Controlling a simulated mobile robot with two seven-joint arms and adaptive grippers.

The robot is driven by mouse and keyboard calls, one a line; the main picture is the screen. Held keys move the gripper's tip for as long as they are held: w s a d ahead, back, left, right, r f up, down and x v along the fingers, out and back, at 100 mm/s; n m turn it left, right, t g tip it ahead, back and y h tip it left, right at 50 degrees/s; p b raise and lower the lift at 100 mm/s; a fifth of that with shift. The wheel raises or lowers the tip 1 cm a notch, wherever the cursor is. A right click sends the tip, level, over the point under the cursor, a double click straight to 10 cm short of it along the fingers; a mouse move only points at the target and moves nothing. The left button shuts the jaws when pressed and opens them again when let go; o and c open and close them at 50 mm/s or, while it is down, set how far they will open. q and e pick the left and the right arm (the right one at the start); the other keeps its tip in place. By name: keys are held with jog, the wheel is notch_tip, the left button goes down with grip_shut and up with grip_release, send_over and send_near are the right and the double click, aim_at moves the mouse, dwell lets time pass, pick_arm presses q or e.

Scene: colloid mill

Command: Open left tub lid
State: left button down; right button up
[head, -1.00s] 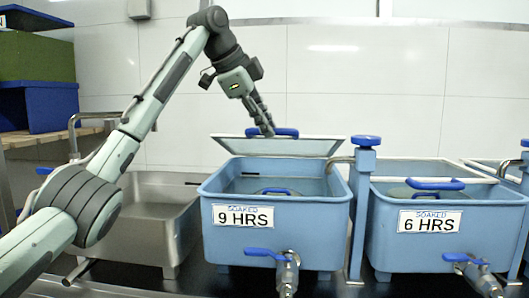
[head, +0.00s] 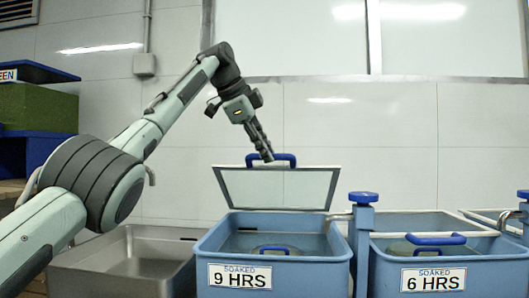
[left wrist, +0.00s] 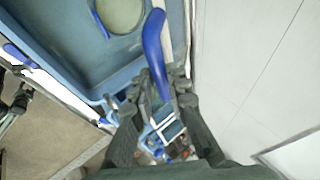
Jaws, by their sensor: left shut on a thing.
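The left tub (head: 318,277) is blue and carries a "SOAKED 9 HRS" label. Its lid (head: 285,190) is a clear panel with a pale frame, tilted up steeply at the tub's back edge. My left gripper (head: 266,155) is shut on the blue lid handle (head: 289,159) at the lid's upper edge. In the left wrist view, the handle (left wrist: 153,42) runs between the fingertips (left wrist: 163,85). Inside the tub, a round piece with a blue handle (head: 271,249) is partly hidden by the front wall. My right gripper is out of view.
A second blue tub (head: 490,275) labelled "6 HRS" stands to the right, past a post with a blue knob (head: 363,197). A steel basin (head: 120,270) stands left. A tiled wall (head: 390,130) is close behind. Green and blue crates (head: 38,108) sit far left.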

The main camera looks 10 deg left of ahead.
pick_arm(q)
jog(key=shift+w+f, duration=0.15)
jog(key=shift+f, duration=0.05)
jog(key=c, duration=1.8)
grip_release()
jog(key=shift+f, duration=0.1)
jog(key=o, duration=0.3)
jog(key=shift+w+f, duration=0.1)
jog(key=shift+w, duration=0.2)
jog(key=v, duration=1.2)
jog(key=shift+s+r, duration=0.15)
jog(key=shift+r, duration=0.1)
